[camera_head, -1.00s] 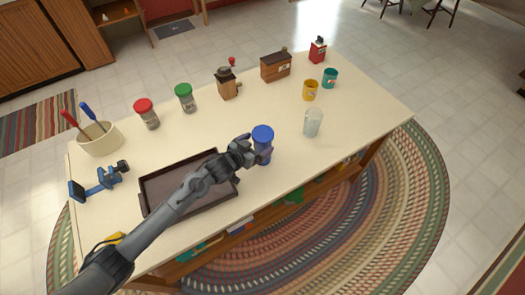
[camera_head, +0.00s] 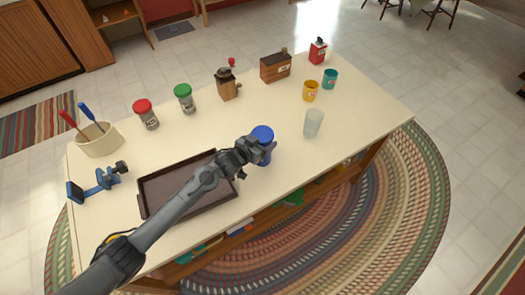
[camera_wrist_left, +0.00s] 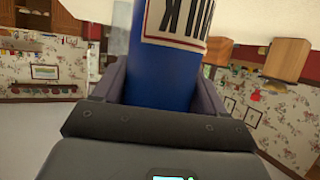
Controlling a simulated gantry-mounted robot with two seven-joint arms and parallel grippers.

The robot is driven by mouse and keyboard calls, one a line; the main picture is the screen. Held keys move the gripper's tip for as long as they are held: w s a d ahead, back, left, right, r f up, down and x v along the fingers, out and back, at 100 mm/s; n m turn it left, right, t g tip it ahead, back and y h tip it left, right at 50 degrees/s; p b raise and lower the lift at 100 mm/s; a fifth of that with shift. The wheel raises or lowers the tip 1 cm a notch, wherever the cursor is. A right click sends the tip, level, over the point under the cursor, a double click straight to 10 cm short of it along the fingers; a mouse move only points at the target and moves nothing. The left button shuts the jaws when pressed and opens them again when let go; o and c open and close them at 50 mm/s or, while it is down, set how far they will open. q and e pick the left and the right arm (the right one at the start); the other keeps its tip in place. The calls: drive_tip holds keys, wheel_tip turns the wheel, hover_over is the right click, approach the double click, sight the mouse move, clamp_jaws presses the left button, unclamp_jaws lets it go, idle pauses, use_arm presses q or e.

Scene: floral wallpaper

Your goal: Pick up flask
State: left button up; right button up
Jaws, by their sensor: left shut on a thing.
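The blue flask (camera_head: 262,137) stands upright at the front edge of the table, right of the tray. It fills the middle of the left wrist view (camera_wrist_left: 160,75), where part of a white label with dark letters shows. My left gripper (camera_head: 256,152) is shut on the flask, with a finger on either side of its body. Part of the flask is hidden behind the gripper in the head view. I cannot tell whether its base is clear of the table. My right gripper is not in view.
A dark tray (camera_head: 150,205) lies left of the flask, under my left arm. A clear glass (camera_head: 314,123) stands to the right. Red-lidded (camera_head: 146,115) and green-lidded (camera_head: 185,98) jars and a grinder (camera_head: 228,84) stand behind. Table space between is clear.

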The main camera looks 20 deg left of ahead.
use_arm(q)
clamp_jaws()
drive_tip(key=shift+r, duration=0.1)
drive_tip(key=shift+r, duration=0.1)
